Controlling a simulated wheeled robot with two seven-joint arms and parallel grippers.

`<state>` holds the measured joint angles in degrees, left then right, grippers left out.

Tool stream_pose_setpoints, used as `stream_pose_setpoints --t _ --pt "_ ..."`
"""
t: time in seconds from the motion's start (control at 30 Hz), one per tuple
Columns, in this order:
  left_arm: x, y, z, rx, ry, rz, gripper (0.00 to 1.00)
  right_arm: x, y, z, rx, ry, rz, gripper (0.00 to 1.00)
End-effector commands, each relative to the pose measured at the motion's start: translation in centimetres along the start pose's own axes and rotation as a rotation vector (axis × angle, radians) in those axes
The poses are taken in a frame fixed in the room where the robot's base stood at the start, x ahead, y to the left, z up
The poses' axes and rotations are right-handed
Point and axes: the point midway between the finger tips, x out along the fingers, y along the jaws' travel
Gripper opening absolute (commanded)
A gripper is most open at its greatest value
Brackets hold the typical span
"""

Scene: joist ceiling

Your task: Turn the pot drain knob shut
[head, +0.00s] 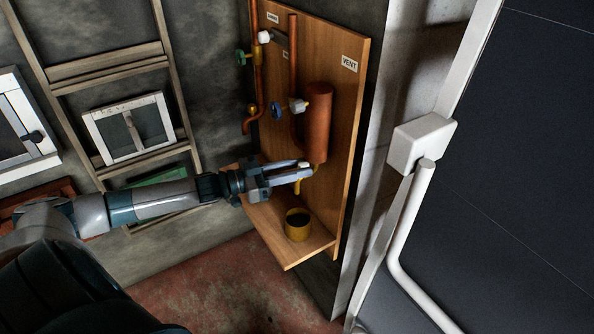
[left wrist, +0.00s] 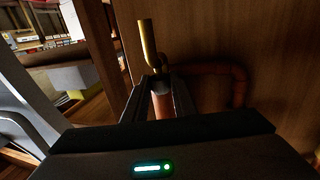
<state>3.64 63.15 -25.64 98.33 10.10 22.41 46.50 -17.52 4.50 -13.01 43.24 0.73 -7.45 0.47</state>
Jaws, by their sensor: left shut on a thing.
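The pot (head: 318,124) is an upright copper cylinder on a wooden board (head: 343,95). A brass drain pipe (head: 315,171) comes out at its lower end and also shows in the left wrist view (left wrist: 147,40). My left gripper (head: 308,170) reaches in from the left just under the pot. Its fingers are shut on the small pale drain knob (head: 303,164) beside the brass pipe. In the left wrist view the fingers (left wrist: 160,90) close around that spot, and they hide most of the knob. How far the knob is turned cannot be told. My right gripper is not in view.
Higher on the board are a blue-handled valve (head: 278,110) and a green-handled valve (head: 241,57). A white-framed window (head: 130,128) hangs at left.

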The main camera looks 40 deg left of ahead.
Motion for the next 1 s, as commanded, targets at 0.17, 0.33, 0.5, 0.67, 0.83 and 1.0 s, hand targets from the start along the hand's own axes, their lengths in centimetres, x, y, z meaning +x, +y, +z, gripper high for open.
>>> stream_pose_setpoints --t 0.17,0.33,0.5,0.67,0.83,1.0 --pt "-0.02 -0.43 -0.27 0.002 0.001 -0.002 0.02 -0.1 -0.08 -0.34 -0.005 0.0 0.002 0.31" --pt "-0.01 -0.45 -0.28 0.003 0.001 -0.003 0.02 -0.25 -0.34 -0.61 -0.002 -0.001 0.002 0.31" --pt "0.01 -0.38 -0.24 0.002 0.001 -0.002 0.42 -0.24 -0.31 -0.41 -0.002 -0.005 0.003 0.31" --pt "0.02 -0.22 -0.15 0.001 0.001 0.0 0.42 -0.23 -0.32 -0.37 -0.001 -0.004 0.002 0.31" --pt "-0.08 -0.11 -0.09 0.001 0.0 0.001 0.42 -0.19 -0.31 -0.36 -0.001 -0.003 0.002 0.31" --pt "-0.7 -0.09 0.07 0.0 -0.001 0.001 0.42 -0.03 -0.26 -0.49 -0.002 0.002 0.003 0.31"
